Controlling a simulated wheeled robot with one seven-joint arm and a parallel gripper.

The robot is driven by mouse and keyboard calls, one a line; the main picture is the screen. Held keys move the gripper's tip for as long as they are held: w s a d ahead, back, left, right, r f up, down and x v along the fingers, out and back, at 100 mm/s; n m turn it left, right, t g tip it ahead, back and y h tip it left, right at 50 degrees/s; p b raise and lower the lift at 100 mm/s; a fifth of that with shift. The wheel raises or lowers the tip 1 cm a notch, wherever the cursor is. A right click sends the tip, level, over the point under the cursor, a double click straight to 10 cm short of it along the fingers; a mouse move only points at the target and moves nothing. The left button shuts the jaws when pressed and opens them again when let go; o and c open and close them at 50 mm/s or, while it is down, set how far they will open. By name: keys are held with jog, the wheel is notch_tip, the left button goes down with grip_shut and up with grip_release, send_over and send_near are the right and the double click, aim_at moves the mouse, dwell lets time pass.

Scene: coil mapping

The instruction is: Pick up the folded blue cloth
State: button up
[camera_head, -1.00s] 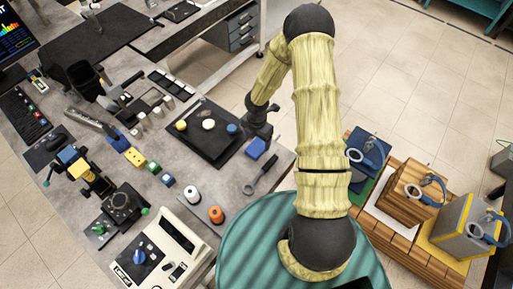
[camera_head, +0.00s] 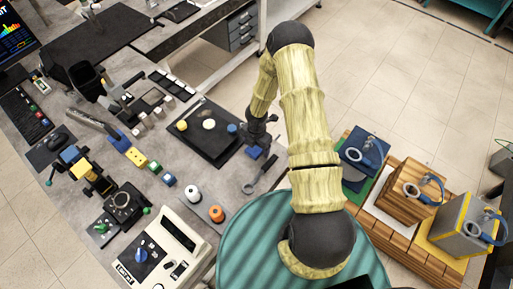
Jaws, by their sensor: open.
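The folded blue cloth (camera_head: 253,153) is a small blue block-like shape on the grey workbench, near its right edge, just right of the black tray. My gripper (camera_head: 262,144) is dark and open. It points down right at the cloth and overlaps part of it in the picture. I cannot tell whether the fingers touch the cloth or are still above it.
A black tray (camera_head: 201,149) with small round items lies left of the cloth. A dark ring-ended tool (camera_head: 262,178) lies just below it. White (camera_head: 192,191) and orange (camera_head: 217,213) spools stand nearer. Boxes with blue-handled tops stand on a wooden pallet (camera_head: 391,239) at right.

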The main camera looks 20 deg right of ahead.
aim_at(256, 146)
jog(key=shift+c, duration=0.2)
jog(key=c, duration=1)
notch_tip(256, 146, up, 10)
jog(key=shift+b, duration=0.5)
